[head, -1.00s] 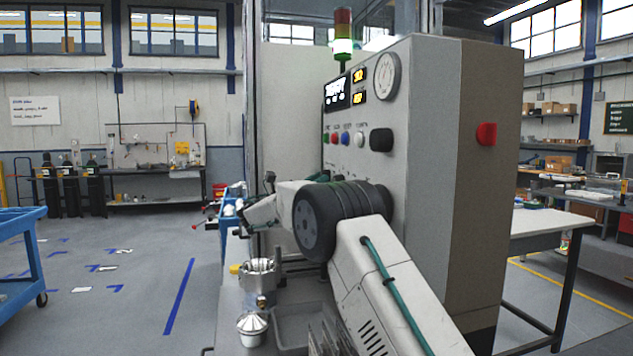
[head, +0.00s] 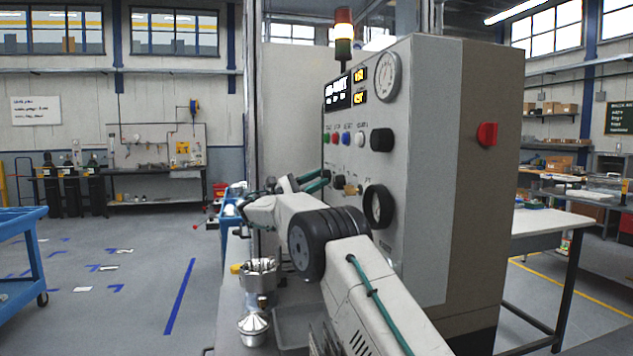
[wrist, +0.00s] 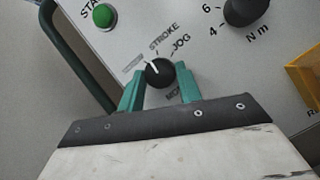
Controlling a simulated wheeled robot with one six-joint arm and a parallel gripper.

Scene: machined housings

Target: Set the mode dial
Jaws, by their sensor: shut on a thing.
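The mode dial (wrist: 158,73) is a small black round knob with a white pointer line, on the grey panel in the wrist view. Its pointer leans up and slightly left, beside the STROKE label (wrist: 164,39); the JOG label (wrist: 181,44) is to the right. Another label left of STROKE is too blurred to read. My gripper (wrist: 159,76) has its two green fingers shut on the dial, one on each side. In the head view my gripper (head: 312,181) reaches the panel's left edge, and the dial is hard to make out there.
The machine cabinet (head: 430,180) has a green button (wrist: 103,16), a black torque knob (wrist: 246,10), a gauge (head: 387,77) and a red side switch (head: 487,134). A dark green handle (wrist: 75,60) runs left of the dial. Metal parts (head: 259,275) stand on the bench below.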

